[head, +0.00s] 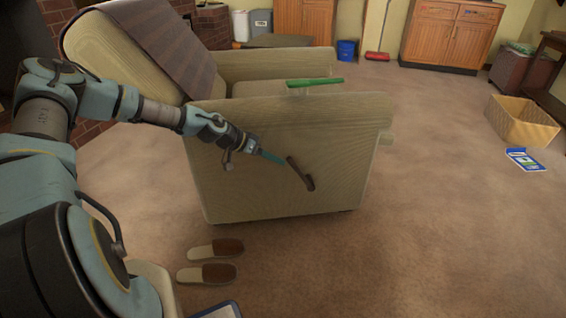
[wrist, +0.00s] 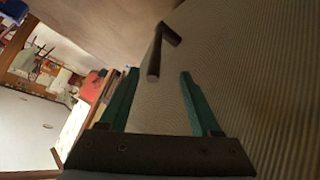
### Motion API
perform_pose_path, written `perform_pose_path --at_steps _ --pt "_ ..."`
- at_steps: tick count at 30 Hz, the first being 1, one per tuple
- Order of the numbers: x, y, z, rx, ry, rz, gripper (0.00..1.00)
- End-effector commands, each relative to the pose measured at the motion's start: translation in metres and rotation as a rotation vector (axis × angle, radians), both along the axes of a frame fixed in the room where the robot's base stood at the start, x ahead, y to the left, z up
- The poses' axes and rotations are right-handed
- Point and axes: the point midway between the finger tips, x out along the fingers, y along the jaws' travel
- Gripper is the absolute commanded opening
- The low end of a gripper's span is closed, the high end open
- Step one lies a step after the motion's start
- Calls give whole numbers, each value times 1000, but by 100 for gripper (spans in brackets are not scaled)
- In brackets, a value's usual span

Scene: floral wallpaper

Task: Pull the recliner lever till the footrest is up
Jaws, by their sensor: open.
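The recliner (head: 250,185) stands side-on in the head view, beige and ribbed, with a dark throw over its backrest. Its lever (head: 300,173) is a dark brown bar on the near side panel, slanting down to the right. My gripper (head: 284,163) is beside the lever's upper end. In the wrist view the lever (wrist: 155,58) lies beyond and between the two green fingers of my gripper (wrist: 158,75), which are open and empty. The footrest (head: 386,138) shows only as a small edge at the recliner's front; most of it is hidden.
Slippers (head: 214,249) are on the carpet below the recliner. The carpet in front of the recliner is clear.

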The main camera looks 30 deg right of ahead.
Motion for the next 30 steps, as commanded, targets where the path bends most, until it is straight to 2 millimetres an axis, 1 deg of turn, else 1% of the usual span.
perform_pose_path --at_steps 1,3,7,24,27,29,30 --pt "2 7 7 1 -1 1 64" --pt "2 13 12 0 0 1 64" --pt "3 19 17 1 1 2 64" --pt "1 23 18 13 2 -2 64" --pt "-9 33 18 67 12 -13 64" --pt "-17 46 18 124 24 -14 64" --pt "-23 57 19 170 35 -11 64"
